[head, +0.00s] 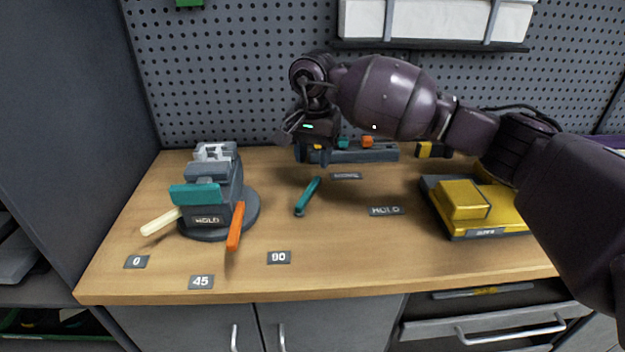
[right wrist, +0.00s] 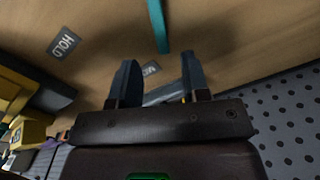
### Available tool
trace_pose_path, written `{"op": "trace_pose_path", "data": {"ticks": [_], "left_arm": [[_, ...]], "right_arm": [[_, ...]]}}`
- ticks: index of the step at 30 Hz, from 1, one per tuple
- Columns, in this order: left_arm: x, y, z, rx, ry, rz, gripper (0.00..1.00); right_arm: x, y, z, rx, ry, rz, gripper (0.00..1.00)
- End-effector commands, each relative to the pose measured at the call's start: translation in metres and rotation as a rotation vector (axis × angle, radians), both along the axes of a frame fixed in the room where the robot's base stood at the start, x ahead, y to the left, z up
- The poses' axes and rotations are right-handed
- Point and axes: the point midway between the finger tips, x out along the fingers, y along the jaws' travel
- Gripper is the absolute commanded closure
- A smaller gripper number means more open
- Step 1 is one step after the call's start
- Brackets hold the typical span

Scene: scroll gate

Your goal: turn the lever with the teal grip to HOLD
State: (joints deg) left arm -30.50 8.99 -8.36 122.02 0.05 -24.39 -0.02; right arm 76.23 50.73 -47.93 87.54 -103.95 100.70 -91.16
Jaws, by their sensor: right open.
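A slim teal bar (head: 307,196) with a dark near end lies on or just above the bench, near its middle. In the right wrist view the teal bar (right wrist: 158,25) shows beyond my fingertips. A dark HOLD plate (head: 386,211) is to its right; it also shows in the right wrist view (right wrist: 63,43). A smaller plate (head: 346,176) lies behind, its text unclear. My right gripper (head: 302,149) is open and empty, above and behind the teal bar, apart from it. Whether the bar is joined to a pivot cannot be told. My left gripper is out of view.
At left stands a grey device (head: 212,175) with a teal block, cream and orange levers, and a HOLD label. Plates 0 (head: 135,262), 45 (head: 201,282) and 90 (head: 279,258) lie in front. A yellow box (head: 463,200) stands right; a rail (head: 365,154) stands behind.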

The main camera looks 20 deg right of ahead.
Motion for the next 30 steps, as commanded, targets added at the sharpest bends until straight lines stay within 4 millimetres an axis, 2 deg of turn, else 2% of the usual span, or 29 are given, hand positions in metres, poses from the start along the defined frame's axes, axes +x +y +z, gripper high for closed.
{"op": "trace_pose_path", "data": {"ticks": [1,3,9,15,24,26,30], "left_arm": [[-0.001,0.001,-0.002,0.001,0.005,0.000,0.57],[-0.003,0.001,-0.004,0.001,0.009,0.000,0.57],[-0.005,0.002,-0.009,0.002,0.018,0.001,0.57],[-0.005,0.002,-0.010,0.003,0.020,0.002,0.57],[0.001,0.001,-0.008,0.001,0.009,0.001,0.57],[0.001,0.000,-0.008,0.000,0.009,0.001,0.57],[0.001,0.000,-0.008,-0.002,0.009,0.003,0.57]], "right_arm": [[0.000,0.000,-0.013,0.000,0.005,0.000,0.57],[0.000,0.000,-0.025,0.001,0.006,0.000,0.57],[0.000,0.000,-0.051,0.002,0.004,0.000,0.57],[0.000,0.000,-0.063,0.001,0.000,-0.001,0.57],[0.000,0.000,-0.064,0.001,-0.001,-0.001,0.57],[0.000,0.000,-0.064,0.001,-0.001,-0.001,0.64],[0.000,0.000,-0.064,0.001,-0.001,-0.001,0.85]]}}
